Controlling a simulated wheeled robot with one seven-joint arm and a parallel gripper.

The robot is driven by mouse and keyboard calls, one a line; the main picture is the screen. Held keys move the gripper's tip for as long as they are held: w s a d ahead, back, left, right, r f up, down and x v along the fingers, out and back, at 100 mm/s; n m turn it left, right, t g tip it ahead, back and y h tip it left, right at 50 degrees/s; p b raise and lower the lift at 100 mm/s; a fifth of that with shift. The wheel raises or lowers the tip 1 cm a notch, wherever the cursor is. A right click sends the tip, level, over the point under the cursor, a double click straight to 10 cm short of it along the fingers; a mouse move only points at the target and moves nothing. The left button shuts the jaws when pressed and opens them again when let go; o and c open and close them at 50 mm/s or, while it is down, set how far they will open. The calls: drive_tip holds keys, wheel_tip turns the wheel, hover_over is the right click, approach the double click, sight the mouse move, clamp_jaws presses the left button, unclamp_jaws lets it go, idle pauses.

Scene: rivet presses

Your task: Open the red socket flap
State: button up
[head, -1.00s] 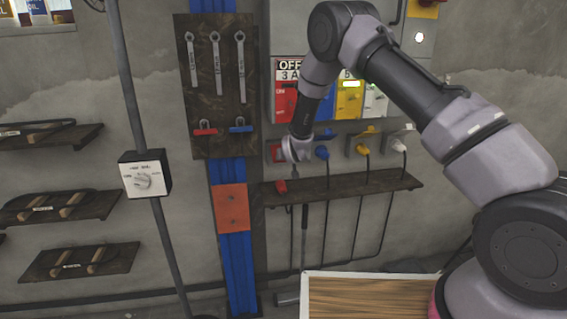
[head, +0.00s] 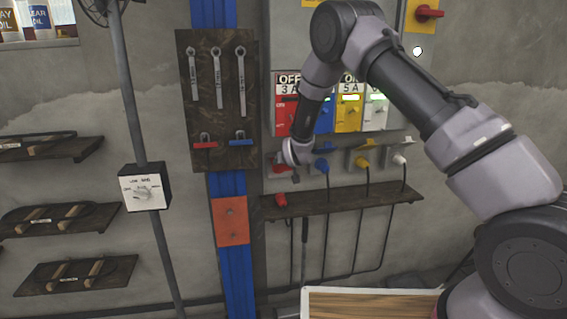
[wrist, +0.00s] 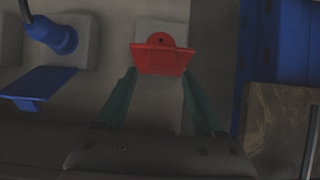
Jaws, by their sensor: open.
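The red socket flap (wrist: 163,62) shows in the wrist view as a flat red plate in front of a grey box. A round red socket part with a dark dot shows just above the plate in that picture, so the flap looks swung away from it, at least partly. My gripper (wrist: 160,74) is open, its two green fingers to either side of the flap's lower edge. I cannot tell whether they touch it. In the head view the red socket (head: 281,170) is partly hidden by my gripper (head: 291,160).
A blue plug (head: 322,166) with its flap, a yellow plug (head: 361,161) and a white plug (head: 399,159) sit to the right. A red plug (head: 281,200) lies on the shelf (head: 345,199) below. Coloured switches (head: 349,108) are above; the tool board (head: 215,130) is left.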

drive_tip(key=v, duration=0.9)
drive_tip(key=shift+s+r, duration=0.25)
drive_tip(key=shift+s, duration=0.1)
drive_tip(key=shift+d, duration=0.1)
